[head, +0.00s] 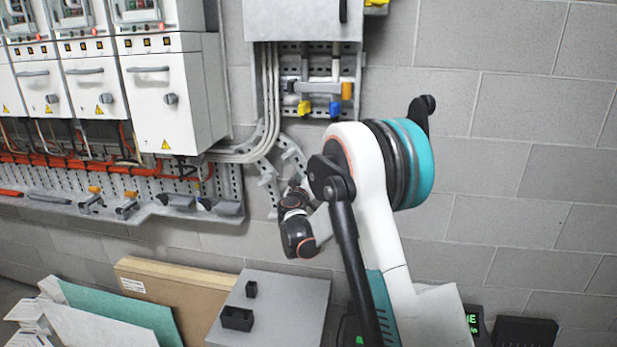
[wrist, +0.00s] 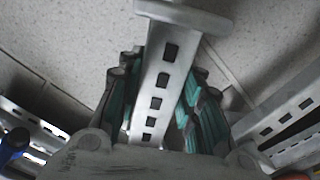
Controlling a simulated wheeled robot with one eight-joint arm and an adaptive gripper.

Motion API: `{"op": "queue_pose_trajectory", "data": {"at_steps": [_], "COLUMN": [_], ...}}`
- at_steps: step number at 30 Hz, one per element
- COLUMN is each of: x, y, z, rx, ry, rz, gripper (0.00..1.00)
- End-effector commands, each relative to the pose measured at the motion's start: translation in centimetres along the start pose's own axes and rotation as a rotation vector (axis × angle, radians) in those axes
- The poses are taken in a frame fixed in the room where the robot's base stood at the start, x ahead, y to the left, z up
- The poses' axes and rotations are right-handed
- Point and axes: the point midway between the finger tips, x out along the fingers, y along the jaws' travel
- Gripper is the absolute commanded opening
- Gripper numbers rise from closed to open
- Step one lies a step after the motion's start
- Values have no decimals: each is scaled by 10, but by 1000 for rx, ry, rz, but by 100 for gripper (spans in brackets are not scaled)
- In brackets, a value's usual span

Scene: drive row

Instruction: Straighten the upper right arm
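A grey perforated metal arm (wrist: 163,80) runs through the middle of the wrist view, slightly tilted, with a wider flange at its top end. My gripper (wrist: 166,88) has its green-padded fingers on either side of this arm; they look closed on it near the fingertips, with a small gap lower on the right. In the head view my gripper (head: 294,183) is at the wall, by the perforated bracket arms below the grey box. The upper right bracket arm (head: 291,153) slants down to the right there. My wrist partly hides the contact.
White drive cabinets (head: 160,100) stand at left above a perforated rail. Grey conduits (head: 245,148) curve beside the bracket arms. A grey box (head: 302,20) with yellow, blue and orange connectors hangs above. A grey box top (head: 280,300) and boards lie below. The right wall is clear.

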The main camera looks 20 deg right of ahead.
Motion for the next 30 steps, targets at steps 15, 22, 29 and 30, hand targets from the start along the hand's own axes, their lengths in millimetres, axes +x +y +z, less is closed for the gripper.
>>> {"op": "queue_pose_trajectory", "data": {"at_steps": [15, 22, 29, 30], "x": [0, 0, 0, 0], "y": [15, 31, 44, 45], "z": [-2, -6, -10, -11], "rx": [-132, -294, -434, -452], "ry": [0, 0, 0, 0], "rz": [0, 1, 0, 0], "gripper": [0, 0, 0, 0]}}
